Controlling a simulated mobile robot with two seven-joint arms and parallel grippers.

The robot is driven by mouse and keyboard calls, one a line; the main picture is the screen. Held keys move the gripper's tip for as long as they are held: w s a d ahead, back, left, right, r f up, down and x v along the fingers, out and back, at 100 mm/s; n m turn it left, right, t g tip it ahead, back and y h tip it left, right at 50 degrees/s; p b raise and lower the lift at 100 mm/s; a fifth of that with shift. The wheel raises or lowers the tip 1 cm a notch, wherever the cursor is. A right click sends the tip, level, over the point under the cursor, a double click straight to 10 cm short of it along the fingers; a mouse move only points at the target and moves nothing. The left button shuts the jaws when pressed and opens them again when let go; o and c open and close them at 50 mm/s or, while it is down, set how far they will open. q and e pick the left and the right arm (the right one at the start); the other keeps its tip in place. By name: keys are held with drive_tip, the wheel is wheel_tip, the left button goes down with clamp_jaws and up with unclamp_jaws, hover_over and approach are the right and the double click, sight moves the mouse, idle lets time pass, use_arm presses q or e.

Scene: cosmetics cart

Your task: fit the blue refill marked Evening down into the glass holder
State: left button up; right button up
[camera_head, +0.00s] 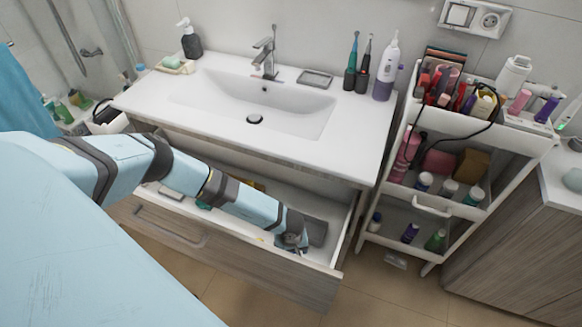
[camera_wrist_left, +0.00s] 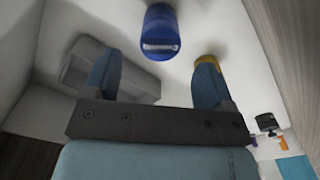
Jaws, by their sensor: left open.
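My left gripper (camera_head: 291,244) reaches down into the right end of the open drawer (camera_head: 338,236). In the left wrist view its two fingers (camera_wrist_left: 157,68) are apart, with nothing gripped. A blue cylinder with a pale label band (camera_wrist_left: 160,28) stands just beyond the gap between the fingertips; it looks like the blue refill, but its marking is not readable. In the head view my gripper hides that spot. I cannot make out the glass holder in either view. My right gripper is not in view.
A grey block-shaped thing (camera_wrist_left: 98,68) lies beside the left-hand finger in the drawer. The washbasin counter (camera_head: 330,145) overhangs the drawer's back. A crowded white cart (camera_head: 405,205) stands at right.

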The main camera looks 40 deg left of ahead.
use_arm(q)
wheel_tip(320, 180, down, 5)
drive_tip(key=shift+f, duration=0.1)
drive_tip(key=c, duration=1)
